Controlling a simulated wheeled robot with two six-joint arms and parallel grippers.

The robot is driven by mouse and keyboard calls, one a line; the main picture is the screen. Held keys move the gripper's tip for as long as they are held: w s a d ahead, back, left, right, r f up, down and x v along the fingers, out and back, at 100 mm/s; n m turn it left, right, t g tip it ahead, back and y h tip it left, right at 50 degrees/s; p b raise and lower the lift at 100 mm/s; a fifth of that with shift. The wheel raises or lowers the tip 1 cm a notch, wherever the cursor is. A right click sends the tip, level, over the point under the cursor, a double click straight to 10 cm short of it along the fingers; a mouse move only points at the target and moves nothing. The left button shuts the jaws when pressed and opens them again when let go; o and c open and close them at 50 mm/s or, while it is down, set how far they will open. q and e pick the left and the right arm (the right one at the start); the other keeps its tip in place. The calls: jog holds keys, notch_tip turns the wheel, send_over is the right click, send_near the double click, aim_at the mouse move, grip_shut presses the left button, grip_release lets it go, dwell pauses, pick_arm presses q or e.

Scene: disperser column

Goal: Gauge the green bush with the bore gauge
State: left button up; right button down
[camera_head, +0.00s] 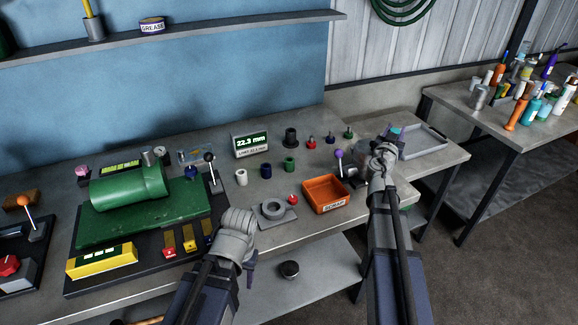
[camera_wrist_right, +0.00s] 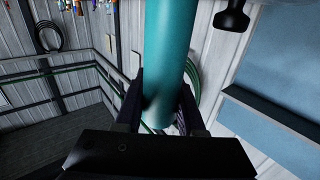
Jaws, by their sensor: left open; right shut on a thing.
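The green bush (camera_head: 290,163) stands on the bench in the head view, right of a dark blue bush and left of the orange bin. My right gripper (camera_head: 391,140) is shut on a teal cylinder (camera_head: 396,130), raised near the bench's right end. The cylinder (camera_wrist_right: 170,60) fills the middle of the right wrist view, between the two dark fingers; I cannot tell whether it is the bore gauge. A display (camera_head: 251,143) at the back reads 22.3 mm. My left gripper (camera_head: 251,265) is open over the bench's front edge, well short of the green bush; its fingertips are partly hidden.
A white bush (camera_head: 241,177) and a blue bush (camera_head: 266,170) stand left of the green one. A grey ring fixture (camera_head: 273,209) and an orange bin (camera_head: 325,194) lie in front. A purple-knobbed lever (camera_head: 339,163) stands behind the bin. A green machine (camera_head: 130,188) fills the left.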

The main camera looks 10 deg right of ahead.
jog(key=shift+r+p, duration=0.65)
jog(key=shift+r, duration=0.05)
